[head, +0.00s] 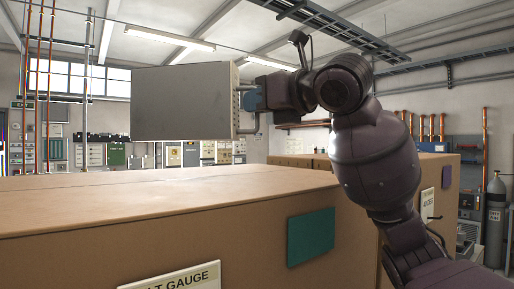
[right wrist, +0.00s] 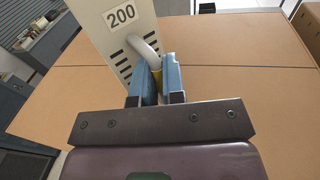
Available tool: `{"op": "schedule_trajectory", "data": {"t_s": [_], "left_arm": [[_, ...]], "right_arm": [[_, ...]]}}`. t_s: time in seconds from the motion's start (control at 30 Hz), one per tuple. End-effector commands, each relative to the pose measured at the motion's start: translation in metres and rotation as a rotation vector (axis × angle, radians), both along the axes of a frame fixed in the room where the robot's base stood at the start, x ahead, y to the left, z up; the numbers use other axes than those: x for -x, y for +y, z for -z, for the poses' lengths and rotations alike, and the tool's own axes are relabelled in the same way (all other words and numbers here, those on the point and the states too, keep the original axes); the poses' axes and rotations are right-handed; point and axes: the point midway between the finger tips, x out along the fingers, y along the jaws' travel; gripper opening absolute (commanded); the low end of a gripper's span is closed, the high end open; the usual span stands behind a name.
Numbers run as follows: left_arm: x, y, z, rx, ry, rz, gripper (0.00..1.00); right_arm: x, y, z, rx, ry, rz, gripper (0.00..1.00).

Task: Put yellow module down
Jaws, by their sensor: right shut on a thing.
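The module is a large flat box (head: 182,102) that looks grey in the head view, with a pale cream edge. In the right wrist view its cream front face (right wrist: 112,40) carries a label "200", dark vent slots and a curved metal handle. My right gripper (head: 254,99) is shut on that handle, and its blue fingers (right wrist: 157,82) show on both sides of it. The module is held upright above the tan cabinet top. The gap under it is hard to judge. I see no yellow on its broad side. My left gripper is not in view.
The tan cabinet top (head: 150,188) is wide and bare. Its front has a teal panel (head: 311,236) and a "GAUGE" label (head: 176,278). Another tan cabinet (head: 440,185) stands behind at the right, near a grey gas cylinder (head: 496,220). Wall panels line the back.

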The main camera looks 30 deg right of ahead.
Motion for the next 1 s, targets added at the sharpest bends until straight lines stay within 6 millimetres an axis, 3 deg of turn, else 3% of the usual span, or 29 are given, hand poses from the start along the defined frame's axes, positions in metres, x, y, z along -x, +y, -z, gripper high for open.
{"op": "schedule_trajectory", "data": {"t_s": [0.23,0.47,0.8,1.0], "left_arm": [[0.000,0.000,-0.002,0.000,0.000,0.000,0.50],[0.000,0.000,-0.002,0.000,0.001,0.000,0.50],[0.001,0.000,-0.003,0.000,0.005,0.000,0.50],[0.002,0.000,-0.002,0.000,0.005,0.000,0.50]], "right_arm": [[0.000,0.000,0.033,-0.005,-0.004,-0.001,0.00],[0.000,0.000,0.044,-0.003,-0.005,-0.001,0.00],[0.000,0.000,0.077,-0.004,-0.004,-0.001,0.00],[0.000,0.000,0.080,-0.003,-0.005,-0.001,0.00]]}}
